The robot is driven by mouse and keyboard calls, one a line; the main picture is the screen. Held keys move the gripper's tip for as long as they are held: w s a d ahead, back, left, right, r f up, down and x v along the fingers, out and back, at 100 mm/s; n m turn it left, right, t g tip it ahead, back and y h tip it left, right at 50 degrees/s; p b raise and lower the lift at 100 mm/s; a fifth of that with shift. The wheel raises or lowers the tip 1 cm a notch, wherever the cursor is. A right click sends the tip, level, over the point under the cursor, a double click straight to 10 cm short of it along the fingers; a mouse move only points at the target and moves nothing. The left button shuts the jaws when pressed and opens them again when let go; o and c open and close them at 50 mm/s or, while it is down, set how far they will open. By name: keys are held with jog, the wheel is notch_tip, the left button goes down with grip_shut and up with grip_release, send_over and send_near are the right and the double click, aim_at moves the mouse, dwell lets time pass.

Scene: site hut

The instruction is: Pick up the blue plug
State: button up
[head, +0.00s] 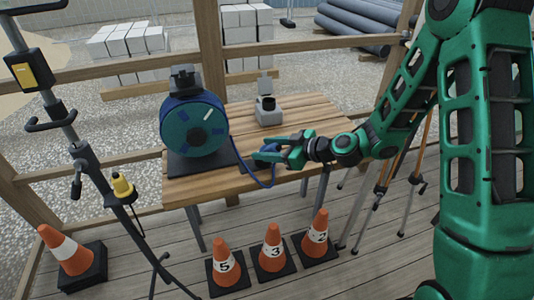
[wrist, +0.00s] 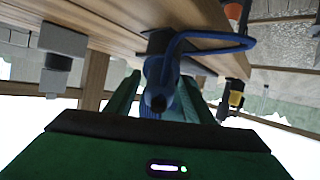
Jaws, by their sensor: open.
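The blue plug (head: 268,149) is at the front of the wooden table, on the end of a blue cable that loops to the cable reel (head: 193,128). My gripper (head: 276,151) is at the plug, low over the table. In the wrist view the plug (wrist: 160,90) lies between the two green fingers of my gripper (wrist: 158,85), with its cable curving to the right. The fingers are open on either side of it. I cannot tell whether either finger touches it.
A grey box with a raised lid (head: 268,112) stands at the back of the wooden table (head: 320,118). Numbered orange cones (head: 271,250) stand on the deck in front. A stand with a yellow connector (head: 122,187) is at left. Tripod legs are at right.

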aim_at(263, 149)
jog(key=x, duration=0.4)
jog(key=shift+w+f, duration=0.2)
jog(key=shift+f, duration=0.15)
jog(key=c, duration=1)
